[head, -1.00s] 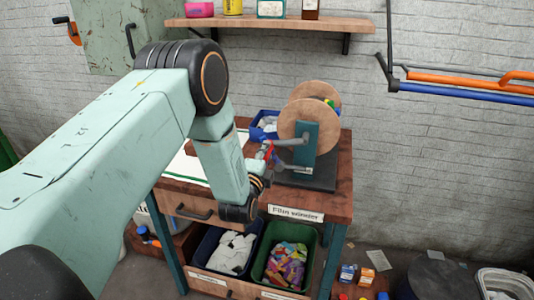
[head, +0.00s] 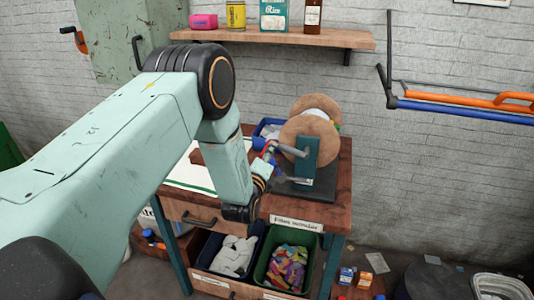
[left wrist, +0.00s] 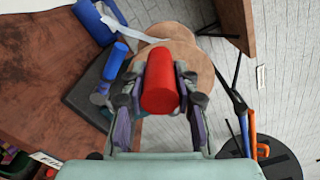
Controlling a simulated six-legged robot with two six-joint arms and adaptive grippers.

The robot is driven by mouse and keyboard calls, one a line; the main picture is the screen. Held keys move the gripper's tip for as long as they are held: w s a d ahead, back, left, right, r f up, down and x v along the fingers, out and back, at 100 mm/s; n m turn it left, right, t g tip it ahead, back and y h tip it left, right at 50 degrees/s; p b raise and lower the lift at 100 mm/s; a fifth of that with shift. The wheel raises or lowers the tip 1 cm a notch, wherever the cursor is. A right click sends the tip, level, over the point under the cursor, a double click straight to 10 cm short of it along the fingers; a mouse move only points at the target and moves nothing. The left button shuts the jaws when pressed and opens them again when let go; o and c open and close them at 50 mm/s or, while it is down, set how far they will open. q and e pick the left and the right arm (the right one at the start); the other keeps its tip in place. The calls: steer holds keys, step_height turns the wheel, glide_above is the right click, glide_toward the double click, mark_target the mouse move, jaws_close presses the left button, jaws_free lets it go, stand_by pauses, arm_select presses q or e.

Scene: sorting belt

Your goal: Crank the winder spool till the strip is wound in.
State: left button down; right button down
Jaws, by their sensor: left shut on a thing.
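The film winder stands on the wooden table, with a wooden spool (head: 302,130) of two round discs on a teal post (head: 307,160) and a dark base. A grey crank arm (head: 292,151) reaches left from the spool. My left gripper (head: 266,162) is shut on the red crank handle (left wrist: 160,82), which lies between its fingers in the left wrist view. The spool (left wrist: 198,62) also shows behind the handle there. A pale strip (left wrist: 140,32) runs to the spool from the upper left. My right gripper is not in view.
A white sheet with a green edge (head: 183,176) lies on the table's left. Bins of white and coloured scraps sit below. A shelf (head: 280,39) hangs above. Orange and blue bars (head: 450,105) are at right.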

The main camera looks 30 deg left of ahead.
arm_select(q)
steer(key=shift+w+d+r+m+p, duration=0.1)
steer(key=shift+d+r+m+p, duration=0.05)
steer(key=shift+r+m+p, duration=0.35)
steer(key=shift+d+r+m+p, duration=0.15)
steer(key=shift+r+m+p, duration=0.25)
steer(key=shift+r+m, duration=0.1)
steer(key=shift+w+d+r+m+p, duration=0.15)
steer(key=shift+d+r+m+p, duration=0.5)
steer(key=shift+m, duration=0.45)
steer(key=shift+w+d+r+m+p, duration=0.15)
steer(key=shift+d+r+m+p, duration=0.5)
steer(key=shift+m, duration=0.45)
steer(key=shift+w+d+r+m+p, duration=0.15)
steer(key=shift+d+r+m+p, duration=0.55)
steer(key=shift+m, duration=0.4)
steer(key=shift+r, duration=0.1)
steer(key=c, duration=1)
jaws_free()
steer(key=shift+s, duration=0.1)
